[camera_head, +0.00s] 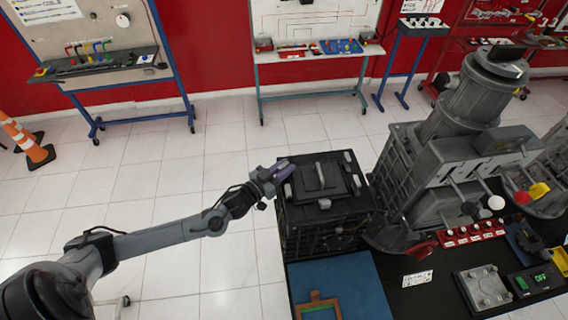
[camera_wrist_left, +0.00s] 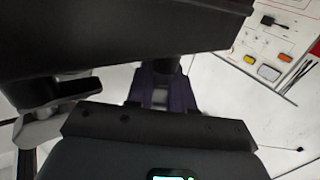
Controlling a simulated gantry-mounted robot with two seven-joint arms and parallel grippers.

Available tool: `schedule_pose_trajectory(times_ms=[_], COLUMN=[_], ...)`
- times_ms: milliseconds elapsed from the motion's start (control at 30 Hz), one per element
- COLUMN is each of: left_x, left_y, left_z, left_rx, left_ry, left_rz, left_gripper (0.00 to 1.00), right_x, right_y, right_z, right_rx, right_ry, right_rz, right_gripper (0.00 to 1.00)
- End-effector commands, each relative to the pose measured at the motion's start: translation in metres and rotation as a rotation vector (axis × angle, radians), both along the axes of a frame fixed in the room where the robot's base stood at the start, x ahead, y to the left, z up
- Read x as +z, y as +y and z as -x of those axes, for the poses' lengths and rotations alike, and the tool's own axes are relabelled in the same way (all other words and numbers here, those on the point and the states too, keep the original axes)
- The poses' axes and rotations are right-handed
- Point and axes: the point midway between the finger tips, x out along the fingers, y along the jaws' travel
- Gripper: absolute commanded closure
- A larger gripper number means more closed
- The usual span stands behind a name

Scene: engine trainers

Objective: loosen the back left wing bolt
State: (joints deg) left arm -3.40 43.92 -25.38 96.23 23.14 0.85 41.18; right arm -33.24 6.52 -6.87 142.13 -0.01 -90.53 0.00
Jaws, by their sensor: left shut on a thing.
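A black box-shaped engine trainer unit (camera_head: 325,225) stands at the table's back left corner, with a black lid plate (camera_head: 322,180) on top. Grey wing bolts sit around the lid: one at the back right (camera_head: 348,157), one at the right (camera_head: 357,185), one at the front (camera_head: 324,204) and one at the left (camera_head: 288,190). My left gripper (camera_head: 284,171), with purple fingers, is at the box's back left corner, shut on the back left wing bolt. The fingers hide that bolt. In the left wrist view the fingers (camera_wrist_left: 162,90) reach under the dark box edge. My right gripper is not in view.
A large grey engine block (camera_head: 455,170) stands close to the box's right. A blue mat (camera_head: 345,285) lies in front of the box. Trainer stands line the red wall. The tiled floor left of the box is clear; orange cones (camera_head: 28,142) stand far left.

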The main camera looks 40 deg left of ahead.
Motion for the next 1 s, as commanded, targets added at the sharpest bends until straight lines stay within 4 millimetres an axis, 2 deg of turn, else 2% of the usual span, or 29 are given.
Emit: schedule_pose_trajectory(times_ms=[200, 633, 667, 800, 1000], left_x=[0.0004, -0.0001, -0.0001, -0.0001, 0.0000], left_y=[0.0000, 0.0003, 0.0003, 0.0003, 0.0001], left_z=[0.0001, 0.0000, 0.0000, -0.0001, -0.0001], left_rx=[0.057, 0.067, 0.067, 0.067, 0.066], left_ry=[-0.001, -0.002, -0.002, -0.002, -0.002], left_rz=[0.001, -0.001, -0.001, -0.001, -0.001], left_gripper=[1.00, 1.00, 0.77, 0.57, 0.57], right_x=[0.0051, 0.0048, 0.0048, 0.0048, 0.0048], right_y=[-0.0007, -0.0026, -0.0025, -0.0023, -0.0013], right_z=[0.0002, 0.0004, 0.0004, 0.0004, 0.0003], right_rx=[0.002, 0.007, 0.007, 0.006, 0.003], right_ry=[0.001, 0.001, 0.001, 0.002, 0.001], right_rz=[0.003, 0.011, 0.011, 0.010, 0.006], right_gripper=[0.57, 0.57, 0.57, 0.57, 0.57])
